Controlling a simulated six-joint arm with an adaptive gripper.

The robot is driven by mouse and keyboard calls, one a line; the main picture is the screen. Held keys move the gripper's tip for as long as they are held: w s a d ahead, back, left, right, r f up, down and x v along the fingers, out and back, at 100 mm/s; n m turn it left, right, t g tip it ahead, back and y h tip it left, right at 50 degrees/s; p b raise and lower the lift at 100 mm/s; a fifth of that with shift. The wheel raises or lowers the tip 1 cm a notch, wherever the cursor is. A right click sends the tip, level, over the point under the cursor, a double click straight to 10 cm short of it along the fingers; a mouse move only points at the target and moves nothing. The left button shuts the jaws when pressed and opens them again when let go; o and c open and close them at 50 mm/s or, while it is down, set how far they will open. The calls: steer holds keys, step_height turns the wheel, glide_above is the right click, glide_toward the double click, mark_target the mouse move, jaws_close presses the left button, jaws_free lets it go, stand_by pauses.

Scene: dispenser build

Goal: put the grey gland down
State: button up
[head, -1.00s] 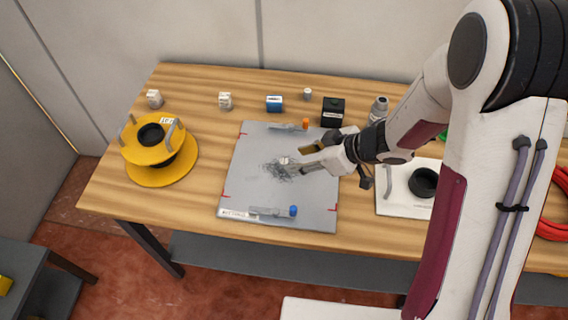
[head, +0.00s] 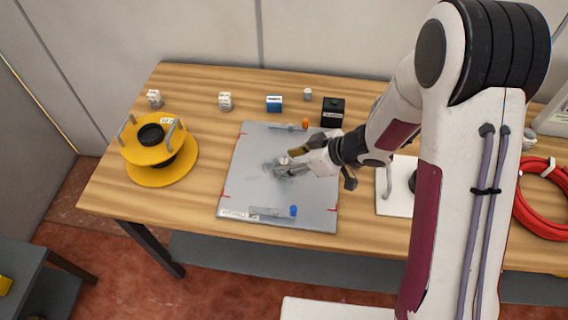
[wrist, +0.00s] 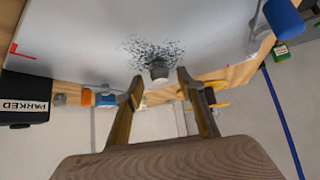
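The grey gland (wrist: 159,72) is a small short cylinder. In the wrist view it stands at the edge of a dark speckled patch (wrist: 150,50) on the grey plate (wrist: 80,35), between my fingertips with a gap on each side. My gripper (wrist: 160,79) is open, with its two brown fingers apart. In the head view my gripper (head: 288,162) is low over the middle of the plate (head: 250,190), at the speckled patch. The gland is too small there to make out clearly beside the fingers.
Clamps with an orange knob (head: 306,123) and a blue knob (head: 294,210) lie at the plate's far and near edges. A yellow spool (head: 140,153) is left, a red cable coil (head: 543,200) right.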

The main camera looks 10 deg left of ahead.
mark_target(284, 161)
steer(key=shift+x, duration=1.35)
steer(key=c, duration=1)
steer(key=shift+r, duration=0.15)
steer(key=shift+r, duration=4.9)
